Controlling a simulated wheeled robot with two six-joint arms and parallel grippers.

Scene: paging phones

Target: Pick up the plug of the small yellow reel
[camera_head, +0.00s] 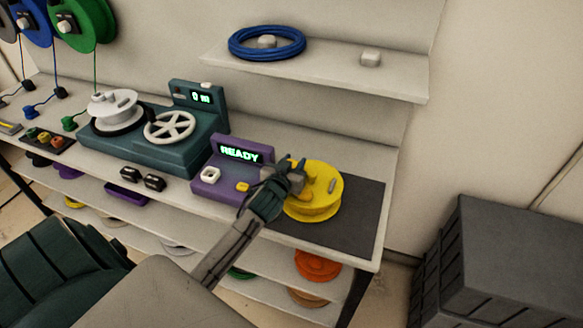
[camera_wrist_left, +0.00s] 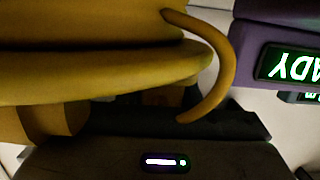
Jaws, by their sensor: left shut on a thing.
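The small yellow reel (camera_head: 322,204) rests at the left part of a dark mat on the bench. It fills the upper left of the left wrist view (camera_wrist_left: 90,75). My left gripper (camera_head: 291,178) is at the reel's left side, in front of its upper part. A short yellow cable (camera_wrist_left: 222,70) curves from the reel down to the gripper. The gripper is shut on the plug (camera_wrist_left: 160,97), which is mostly hidden in shadow between the fingers. My right gripper is in neither view.
A purple tester (camera_head: 225,180) reading "READY" stands just left of the gripper. A teal winding machine (camera_head: 180,155) is farther left. The dark mat (camera_head: 362,215) is clear right of the reel. A shelf (camera_head: 335,77) with a blue coil (camera_head: 267,43) overhangs behind. A dark crate (camera_head: 500,265) stands right.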

